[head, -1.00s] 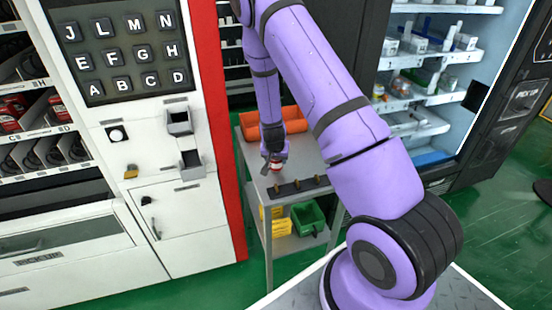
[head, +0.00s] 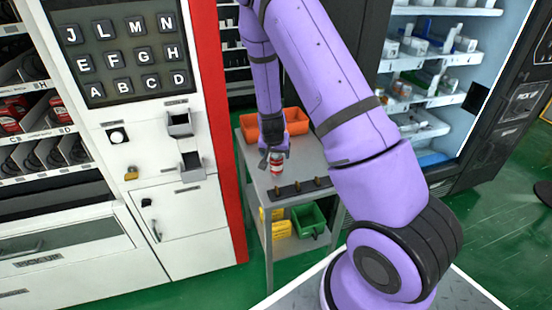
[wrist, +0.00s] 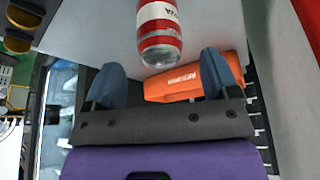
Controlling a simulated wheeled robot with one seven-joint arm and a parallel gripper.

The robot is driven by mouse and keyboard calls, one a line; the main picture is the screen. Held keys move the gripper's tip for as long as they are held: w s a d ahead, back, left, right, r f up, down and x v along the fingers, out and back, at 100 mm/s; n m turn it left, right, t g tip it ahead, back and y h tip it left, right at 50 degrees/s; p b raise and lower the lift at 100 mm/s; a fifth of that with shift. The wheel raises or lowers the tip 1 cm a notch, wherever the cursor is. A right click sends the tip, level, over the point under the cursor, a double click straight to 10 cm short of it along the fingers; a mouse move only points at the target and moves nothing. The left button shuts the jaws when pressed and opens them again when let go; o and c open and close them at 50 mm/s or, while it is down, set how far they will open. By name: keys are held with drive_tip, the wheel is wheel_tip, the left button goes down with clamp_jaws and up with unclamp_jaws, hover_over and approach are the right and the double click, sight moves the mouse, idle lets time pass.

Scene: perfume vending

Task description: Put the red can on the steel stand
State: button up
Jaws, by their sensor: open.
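The red can (head: 276,163), with white bands, stands upright on the grey top of the steel stand (head: 301,158), as far as I can see, near its left edge. My gripper (head: 272,153) is open just behind and above the can. In the wrist view the can (wrist: 160,32) lies beyond the spread blue fingertips of my gripper (wrist: 161,63), with gaps on both sides. The fingers do not grip it. Part of the can is cut off by the top edge of the wrist view.
The red-edged vending machine (head: 219,130) is close on the left.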

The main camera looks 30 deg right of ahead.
drive_tip(key=s+a+r+n+y, duration=0.1)
drive_tip(key=s+a+r, duration=0.25)
drive_tip(key=r, duration=0.65)
drive_tip(key=s+a+r+n+t+y, duration=0.1)
drive_tip(key=s+a+r+n+y, duration=0.3)
drive_tip(key=r, duration=0.6)
drive_tip(key=s+a+r+m+h, duration=0.1)
drive_tip(key=s+a+r, duration=0.3)
drive_tip(key=r, duration=0.6)
drive_tip(key=s+a+r+n, duration=0.1)
drive_tip(key=s+r, duration=0.4)
drive_tip(key=s, duration=0.5)
drive_tip(key=s+a+r+n, duration=0.1)
drive_tip(key=s+r+n, duration=0.2)
drive_tip(key=s, duration=0.8)
drive_tip(key=shift+r+n+t+h, duration=0.3)
drive_tip(key=shift+r+t+h, duration=0.1)
drive_tip(key=shift+r, duration=0.45)
drive_tip(key=shift+w+a, duration=0.1)
